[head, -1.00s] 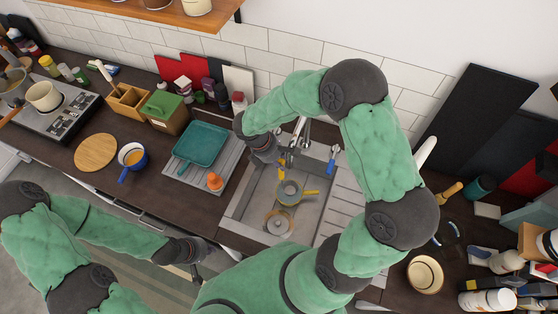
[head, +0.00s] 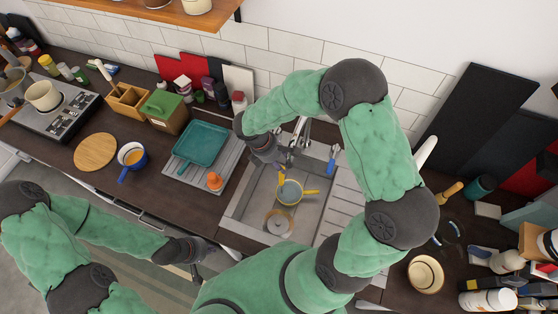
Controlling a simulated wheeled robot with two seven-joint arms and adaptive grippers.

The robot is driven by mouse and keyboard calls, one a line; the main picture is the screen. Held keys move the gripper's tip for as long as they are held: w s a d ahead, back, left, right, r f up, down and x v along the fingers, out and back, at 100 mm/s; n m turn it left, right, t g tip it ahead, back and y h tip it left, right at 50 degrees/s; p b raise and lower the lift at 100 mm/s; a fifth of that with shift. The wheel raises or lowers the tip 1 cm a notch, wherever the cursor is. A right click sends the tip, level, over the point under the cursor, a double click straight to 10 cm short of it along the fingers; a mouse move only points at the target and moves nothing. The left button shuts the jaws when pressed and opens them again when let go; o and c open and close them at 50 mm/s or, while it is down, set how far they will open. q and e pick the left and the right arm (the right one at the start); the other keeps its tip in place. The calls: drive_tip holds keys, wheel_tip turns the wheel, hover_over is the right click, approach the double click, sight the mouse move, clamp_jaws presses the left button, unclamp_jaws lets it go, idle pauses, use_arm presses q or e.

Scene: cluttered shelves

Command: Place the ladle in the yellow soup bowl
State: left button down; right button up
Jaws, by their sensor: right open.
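A yellow soup bowl (head: 289,192) with two yellow handles sits in the sink basin. A small bluish-grey shape shows inside it, but I cannot tell whether this is the ladle. No ladle shows clearly elsewhere. My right gripper (head: 281,157) is open, above the back left part of the sink, just behind and above the bowl; its fingers are small and partly lost against the tap. My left gripper (head: 197,264) hangs low in front of the counter, far from the bowl, and its fingers are too unclear to read.
The steel sink (head: 240,208) has a tap (head: 302,132) at its back. A teal pan (head: 200,144) and an orange item (head: 215,181) stand on the rack to its left. A blue pot (head: 131,156) and round board (head: 95,152) lie farther left. Clutter fills the right counter.

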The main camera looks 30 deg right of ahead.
drive_tip(key=v, duration=1.2)
drive_tip(key=shift+r+p, duration=0.3)
drive_tip(key=shift+p, duration=0.05)
drive_tip(key=shift+s+f, duration=0.1)
